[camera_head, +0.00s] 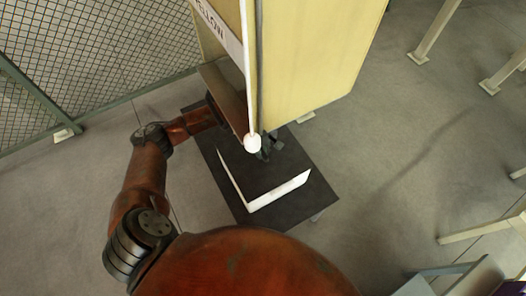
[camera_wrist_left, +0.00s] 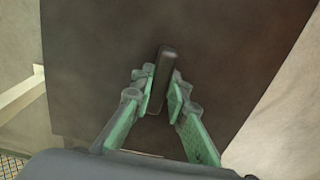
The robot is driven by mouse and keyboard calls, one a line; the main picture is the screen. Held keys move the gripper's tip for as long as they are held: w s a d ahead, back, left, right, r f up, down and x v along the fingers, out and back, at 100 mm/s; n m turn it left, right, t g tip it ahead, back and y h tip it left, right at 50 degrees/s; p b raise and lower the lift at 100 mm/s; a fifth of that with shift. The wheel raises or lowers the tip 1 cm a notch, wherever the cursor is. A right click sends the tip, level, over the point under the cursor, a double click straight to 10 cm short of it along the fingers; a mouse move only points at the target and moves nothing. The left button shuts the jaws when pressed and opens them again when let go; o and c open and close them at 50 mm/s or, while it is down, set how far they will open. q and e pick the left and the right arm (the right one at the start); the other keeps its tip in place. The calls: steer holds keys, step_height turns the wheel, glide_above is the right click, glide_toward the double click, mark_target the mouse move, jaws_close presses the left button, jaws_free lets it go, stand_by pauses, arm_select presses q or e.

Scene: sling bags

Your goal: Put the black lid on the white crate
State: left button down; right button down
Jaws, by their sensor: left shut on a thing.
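My left gripper (camera_head: 266,150) is over the dark table (camera_head: 205,150), partly hidden by the tall yellow panel. In the left wrist view its green-padded fingers (camera_wrist_left: 162,88) are shut on the upright black handle (camera_wrist_left: 165,58) of the black lid. A broad dark surface lies below the handle; lid and table are hard to tell apart there. The white crate (camera_head: 279,191) shows as two white walls meeting at a near corner. The area within those walls looks black (camera_head: 252,181), in line with the lid over the crate; whether it is seated I cannot tell. My right gripper is out of view.
The yellow panel (camera_head: 318,55) with a white pole (camera_head: 248,60) stands close behind the table and blocks part of the view. A mesh fence (camera_head: 95,55) is at the left. Open grey floor (camera_head: 400,150) lies to the right, with pale legs beyond.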

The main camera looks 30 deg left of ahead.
arm_select(q)
steer(key=shift+f, duration=0.2)
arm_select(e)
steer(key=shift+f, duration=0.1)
arm_select(q)
steer(key=c, duration=1.8)
jaws_free()
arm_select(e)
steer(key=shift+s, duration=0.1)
